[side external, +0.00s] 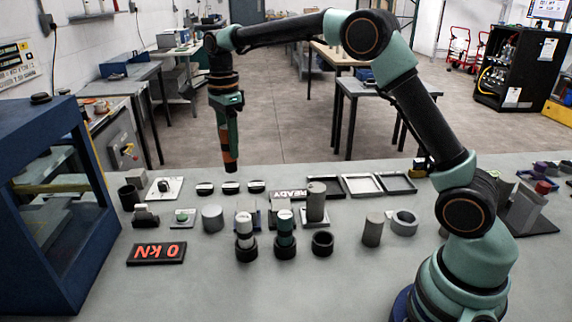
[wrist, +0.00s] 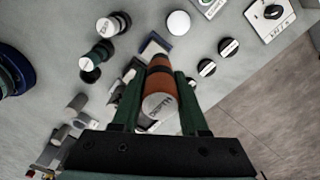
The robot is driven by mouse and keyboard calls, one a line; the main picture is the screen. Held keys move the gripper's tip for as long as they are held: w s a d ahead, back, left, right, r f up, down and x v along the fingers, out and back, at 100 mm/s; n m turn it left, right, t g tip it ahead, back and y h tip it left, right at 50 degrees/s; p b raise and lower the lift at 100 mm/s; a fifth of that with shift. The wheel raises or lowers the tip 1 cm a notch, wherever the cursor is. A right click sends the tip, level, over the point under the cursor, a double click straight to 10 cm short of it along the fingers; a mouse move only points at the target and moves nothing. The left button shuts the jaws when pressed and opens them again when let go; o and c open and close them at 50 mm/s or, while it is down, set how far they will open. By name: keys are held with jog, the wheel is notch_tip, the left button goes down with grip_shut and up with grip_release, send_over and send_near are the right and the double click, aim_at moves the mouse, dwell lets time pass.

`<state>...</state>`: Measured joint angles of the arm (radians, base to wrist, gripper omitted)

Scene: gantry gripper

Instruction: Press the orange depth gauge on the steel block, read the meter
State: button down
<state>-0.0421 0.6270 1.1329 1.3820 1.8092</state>
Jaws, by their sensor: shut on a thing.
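My gripper (side external: 229,108) is shut on the orange depth gauge (side external: 229,148), an orange and black cylinder. The gauge hangs nearly upright in the air, clear of the things on the table. In the wrist view the gripper (wrist: 158,102) has a finger on each side of the gauge (wrist: 162,83), whose pale end faces the camera. A short grey cylinder (side external: 212,218) and a taller one on a pale base (side external: 317,203) stand on the table; I cannot tell which is the steel block. The meter (side external: 157,252) shows orange "0 kN", upside down.
A white-topped tool (side external: 244,224) and a green one (side external: 286,222) stand in black cups beside an empty cup (side external: 322,242). A blue frame (side external: 90,240) is at left. The front middle is clear.

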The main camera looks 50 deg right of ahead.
jog(key=shift+w+a+f, duration=0.7)
jog(key=shift+w+f, duration=0.1)
jog(key=shift+f, duration=1)
jog(key=shift+w+a+f, duration=0.65)
jog(key=shift+w+f, duration=0.15)
jog(key=shift+f, duration=1.05)
jog(key=shift+w+a+f, duration=0.7)
jog(key=shift+w+f, duration=0.1)
jog(key=shift+f, duration=1)
jog(key=shift+f, duration=0.55)
notch_tip(320, 180, up, 7)
